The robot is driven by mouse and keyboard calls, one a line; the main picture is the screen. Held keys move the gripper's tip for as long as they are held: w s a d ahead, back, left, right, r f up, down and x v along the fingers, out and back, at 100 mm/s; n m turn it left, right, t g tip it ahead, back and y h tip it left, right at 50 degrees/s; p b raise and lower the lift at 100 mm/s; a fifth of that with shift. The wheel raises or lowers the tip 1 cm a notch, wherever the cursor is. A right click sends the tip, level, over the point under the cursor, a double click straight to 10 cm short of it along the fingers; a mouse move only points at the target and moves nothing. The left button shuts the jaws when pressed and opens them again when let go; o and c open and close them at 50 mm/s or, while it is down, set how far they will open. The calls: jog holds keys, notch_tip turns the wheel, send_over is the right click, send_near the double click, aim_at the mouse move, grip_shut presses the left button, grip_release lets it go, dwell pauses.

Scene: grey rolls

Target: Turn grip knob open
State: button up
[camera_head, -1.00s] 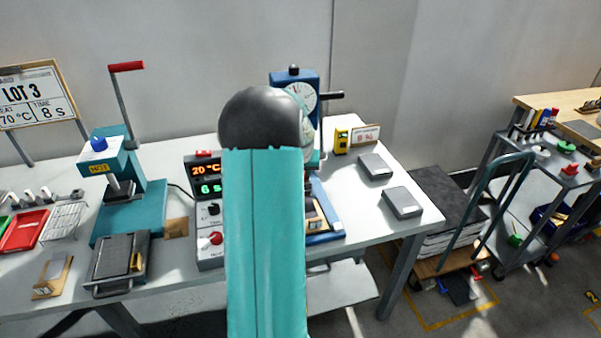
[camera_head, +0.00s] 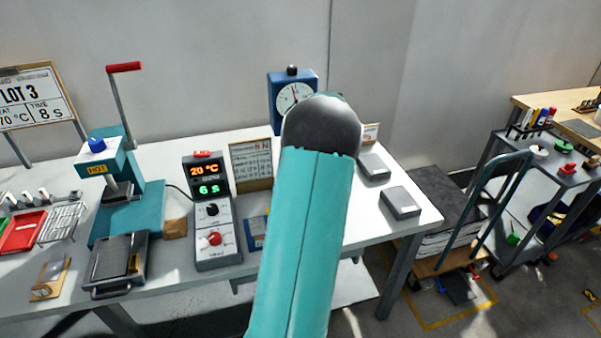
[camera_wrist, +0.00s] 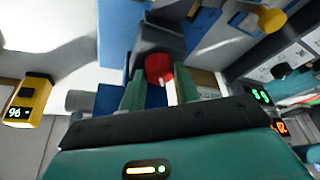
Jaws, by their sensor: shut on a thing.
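A round red knob (camera_wrist: 158,67) shows in the middle of the wrist view, against a dark grey block (camera_wrist: 158,38) on a blue frame. My gripper (camera_wrist: 159,80) has its two green fingers on either side of this knob and is shut on it. In the head view the blue stand (camera_head: 283,110) with a round dial (camera_head: 294,97) stands at the back of the table. My arm hides the gripper, the red knob and most of the stand's lower part there. How far the knob is turned cannot be told.
A control box (camera_head: 210,222) with lit displays and a card (camera_head: 251,164) stand left of my arm. A teal press (camera_head: 125,190) is further left. Two grey blocks (camera_head: 401,202) lie at the table's right end. A yellow meter (camera_wrist: 27,100) shows in the wrist view.

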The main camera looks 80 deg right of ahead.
jog(key=shift+n+y, duration=0.4)
jog(key=shift+n, duration=0.7)
jog(key=o, duration=1)
jog(key=v, duration=1.3)
jog(key=shift+s+r, duration=0.3)
